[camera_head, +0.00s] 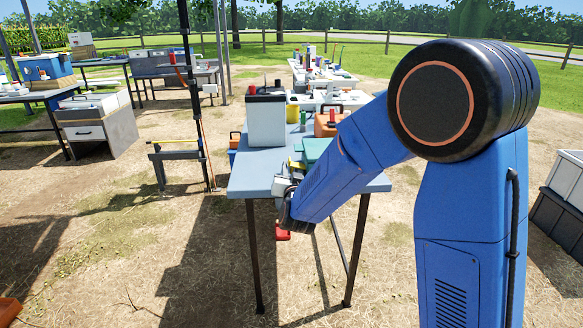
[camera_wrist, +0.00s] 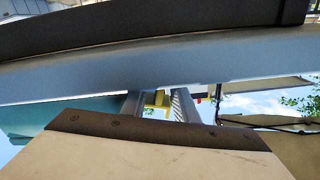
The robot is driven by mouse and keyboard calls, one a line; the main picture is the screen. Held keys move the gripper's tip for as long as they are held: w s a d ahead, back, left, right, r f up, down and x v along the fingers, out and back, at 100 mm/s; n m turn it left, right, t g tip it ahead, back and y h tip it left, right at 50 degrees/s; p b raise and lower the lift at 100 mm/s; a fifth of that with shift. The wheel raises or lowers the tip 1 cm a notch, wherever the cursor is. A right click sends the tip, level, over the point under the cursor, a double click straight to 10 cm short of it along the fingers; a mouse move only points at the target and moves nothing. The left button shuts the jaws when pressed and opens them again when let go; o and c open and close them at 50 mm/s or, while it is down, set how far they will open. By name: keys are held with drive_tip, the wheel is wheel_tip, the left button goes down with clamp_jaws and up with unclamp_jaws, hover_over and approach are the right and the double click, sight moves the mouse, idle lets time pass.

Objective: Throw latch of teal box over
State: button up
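The teal box (camera_head: 316,148) sits on the grey-blue table, partly hidden behind my arm. A teal surface also shows at the left of the wrist view (camera_wrist: 60,112). My gripper (camera_head: 284,188) is at the table's front edge, nearer to me than the teal box, with its fingertips hard to make out. In the wrist view, two grey bars stand apart with a small yellow piece (camera_wrist: 155,101) showing between them. I cannot tell whether that piece is gripped or lies behind. The latch cannot be made out clearly in either view.
On the table (camera_head: 247,178) stand a white box with a black top (camera_head: 266,121), a yellow container (camera_head: 293,113) and an orange case (camera_head: 326,124). A red object (camera_head: 283,236) shows below the table edge. Open ground lies left of the table.

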drive_tip(key=shift+c, duration=0.7)
clamp_jaws()
